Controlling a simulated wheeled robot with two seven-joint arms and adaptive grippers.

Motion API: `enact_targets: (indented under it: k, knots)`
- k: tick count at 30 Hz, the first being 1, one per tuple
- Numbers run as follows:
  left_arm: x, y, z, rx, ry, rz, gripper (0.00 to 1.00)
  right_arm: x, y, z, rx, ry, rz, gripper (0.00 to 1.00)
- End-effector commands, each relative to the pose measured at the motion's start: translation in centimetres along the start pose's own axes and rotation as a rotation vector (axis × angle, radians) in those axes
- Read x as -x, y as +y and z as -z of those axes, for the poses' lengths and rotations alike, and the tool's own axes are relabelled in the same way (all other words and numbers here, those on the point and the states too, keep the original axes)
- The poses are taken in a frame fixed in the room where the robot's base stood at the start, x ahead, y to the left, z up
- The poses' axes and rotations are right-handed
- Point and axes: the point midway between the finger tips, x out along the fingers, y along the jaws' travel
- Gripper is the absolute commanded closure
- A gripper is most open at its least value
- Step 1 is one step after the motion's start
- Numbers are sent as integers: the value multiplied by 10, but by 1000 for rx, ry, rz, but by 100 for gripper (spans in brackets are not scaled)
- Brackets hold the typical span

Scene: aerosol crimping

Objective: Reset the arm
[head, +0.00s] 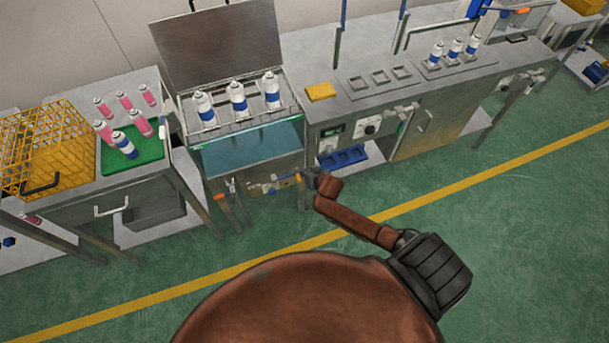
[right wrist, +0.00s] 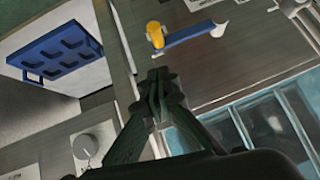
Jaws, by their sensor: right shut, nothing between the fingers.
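My right gripper (head: 310,178) is in front of the steel bench, beside the front of the water bath. In the right wrist view its two fingers (right wrist: 157,82) meet at the tips, with nothing between them. A blue lever with a yellow knob (right wrist: 185,38) shows beyond the fingertips, apart from them. My right arm reaches forward from the bottom of the head view and bends at the elbow. My left gripper is not in view.
An open-lidded water bath (head: 252,146) carries three white-and-blue cans. A green tray (head: 148,158) with several cans and a yellow wire basket (head: 48,148) are at left. Three cans stand on the right bench (head: 455,66). A blue rack (head: 342,158) is below. Green floor is open in front.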

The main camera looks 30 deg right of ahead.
Motion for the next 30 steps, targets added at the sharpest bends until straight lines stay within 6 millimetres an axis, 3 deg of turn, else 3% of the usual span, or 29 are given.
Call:
enact_targets:
  k: [1, 6, 13, 25, 28, 30]
  knots:
    - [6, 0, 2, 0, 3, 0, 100, 16, 2, -2, -2, -4, -1, 100]
    - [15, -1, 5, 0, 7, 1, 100, 52, 4, -1, -1, -1, 0, 100]
    - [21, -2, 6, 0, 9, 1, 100, 80, 6, 0, 0, 1, 0, 100]
    - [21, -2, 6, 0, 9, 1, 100, 84, 9, -5, 3, -5, -4, 100]
    - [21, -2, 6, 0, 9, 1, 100, 76, 21, -28, 17, -33, -20, 100]
    - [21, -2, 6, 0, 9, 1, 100, 67, 36, -59, 38, -69, -39, 100]
